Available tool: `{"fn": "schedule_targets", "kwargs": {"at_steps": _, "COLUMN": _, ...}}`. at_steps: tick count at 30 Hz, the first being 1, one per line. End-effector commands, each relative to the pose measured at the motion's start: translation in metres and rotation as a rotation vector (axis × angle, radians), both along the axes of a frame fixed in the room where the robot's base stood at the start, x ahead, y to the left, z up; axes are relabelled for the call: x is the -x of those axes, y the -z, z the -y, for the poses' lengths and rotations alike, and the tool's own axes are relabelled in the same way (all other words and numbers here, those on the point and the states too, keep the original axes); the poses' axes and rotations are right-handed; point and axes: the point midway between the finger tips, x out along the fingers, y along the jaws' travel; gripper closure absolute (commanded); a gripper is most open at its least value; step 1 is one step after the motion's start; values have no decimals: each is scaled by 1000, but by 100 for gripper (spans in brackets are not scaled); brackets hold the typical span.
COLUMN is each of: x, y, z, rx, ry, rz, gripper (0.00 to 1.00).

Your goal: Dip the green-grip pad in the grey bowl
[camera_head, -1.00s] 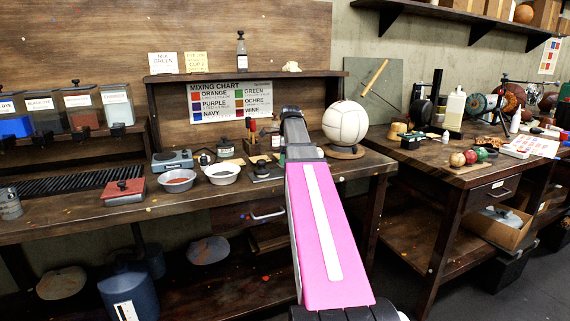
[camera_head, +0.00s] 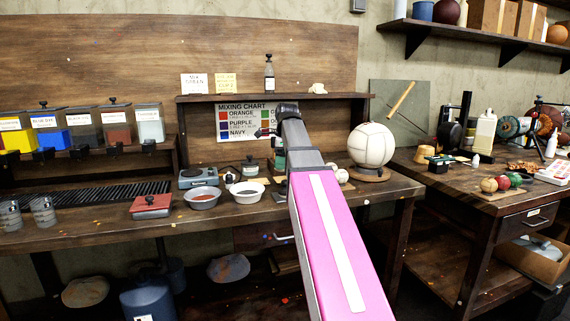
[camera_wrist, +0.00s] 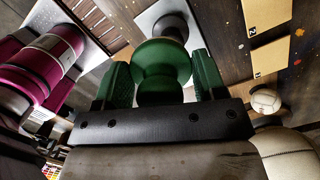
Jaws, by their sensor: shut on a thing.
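My gripper (camera_wrist: 163,78) is shut on the green-grip pad (camera_wrist: 161,62) in the wrist view, its green fingers on either side of the round green grip. The pad's far end is dark, in front of a pale plate; its underside is hidden. In the head view, my arm largely hides the gripper, and the pad is not clear there. Two shallow bowls stand on the left bench. The left bowl (camera_head: 202,205) looks grey and holds something reddish. The right bowl (camera_head: 248,198) looks paler, with dark contents. I cannot tell firmly which is the grey bowl. The gripper is apart from both.
A red-topped box (camera_head: 152,206) and a scale (camera_head: 199,176) stand by the bowls. A white ball (camera_head: 371,145) sits on a stand right of my arm. The bench front (camera_head: 100,232) left of the box is fairly clear.

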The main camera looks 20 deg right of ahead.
Motion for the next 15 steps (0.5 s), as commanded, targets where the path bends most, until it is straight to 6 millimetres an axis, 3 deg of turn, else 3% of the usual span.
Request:
{"fn": "schedule_targets", "kwargs": {"at_steps": 4, "x": 0, "y": 0, "z": 0, "rx": 0, "ry": 0, "rz": 0, "gripper": 60}}
{"fn": "schedule_targets", "kwargs": {"at_steps": 5, "x": 0, "y": 0, "z": 0, "rx": 0, "ry": 0, "rz": 0, "gripper": 42}}
{"fn": "schedule_targets", "kwargs": {"at_steps": 6, "x": 0, "y": 0, "z": 0, "rx": 0, "ry": 0, "rz": 0, "gripper": 54}}
{"fn": "schedule_targets", "kwargs": {"at_steps": 11, "x": -1, "y": 0, "z": -1, "rx": 0, "ry": 0, "rz": 0, "gripper": 54}}
{"fn": "schedule_targets", "kwargs": {"at_steps": 15, "x": -5, "y": 0, "z": -16, "rx": 0, "ry": -2, "rz": -1, "gripper": 54}}
